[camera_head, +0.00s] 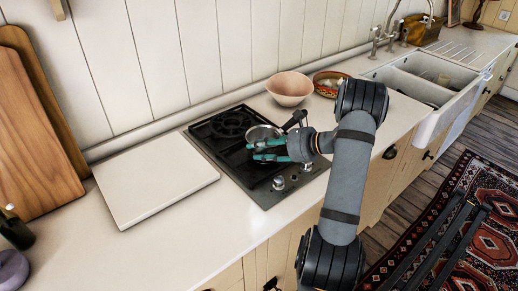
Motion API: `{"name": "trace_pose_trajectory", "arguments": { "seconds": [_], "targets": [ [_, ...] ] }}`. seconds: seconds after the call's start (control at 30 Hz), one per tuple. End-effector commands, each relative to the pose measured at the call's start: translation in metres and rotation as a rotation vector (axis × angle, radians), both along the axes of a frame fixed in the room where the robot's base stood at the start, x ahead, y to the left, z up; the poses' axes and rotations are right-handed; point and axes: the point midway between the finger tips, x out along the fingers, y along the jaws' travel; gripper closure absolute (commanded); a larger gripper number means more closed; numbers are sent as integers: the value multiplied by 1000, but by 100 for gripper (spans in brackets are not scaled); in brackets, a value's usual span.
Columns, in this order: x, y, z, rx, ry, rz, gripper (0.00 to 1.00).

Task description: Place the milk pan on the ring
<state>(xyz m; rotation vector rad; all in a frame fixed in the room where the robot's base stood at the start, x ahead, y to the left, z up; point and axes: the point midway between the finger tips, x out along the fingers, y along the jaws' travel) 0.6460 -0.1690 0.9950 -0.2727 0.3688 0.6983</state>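The milk pan (261,133), a small metal pan with a dark handle (296,119) pointing up and right in the picture, is at the black gas hob (214,147). The gripper partly hides it, and I cannot tell whether its base rests on a ring. One ring (232,123) shows bare left of the pan. My gripper (262,151) reaches in from the right, with its teal fingers spread apart in front of the pan. I see nothing held between them. The hob area under the fingers is partly hidden.
A white board (155,180) lies left of the hob. A pink bowl (289,87) and a patterned bowl (328,82) stand behind it to the right. The sink (428,82) is farther right. Wooden boards (33,140) lean at the left. Counter front is clear.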

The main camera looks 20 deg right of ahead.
Motion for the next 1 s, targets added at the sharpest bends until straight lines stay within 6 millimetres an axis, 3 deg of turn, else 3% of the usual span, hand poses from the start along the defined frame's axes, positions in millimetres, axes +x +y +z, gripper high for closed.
{"name": "trace_pose_trajectory", "arguments": {
  "seconds": [0.5, 0.7, 1.0],
  "targets": [
    [-69, -58, 40, -2, -1, -5, 68],
    [-81, -66, 47, -1, 0, -2, 68],
    [-82, -66, 48, 0, 1, -1, 68]
  ]
}}
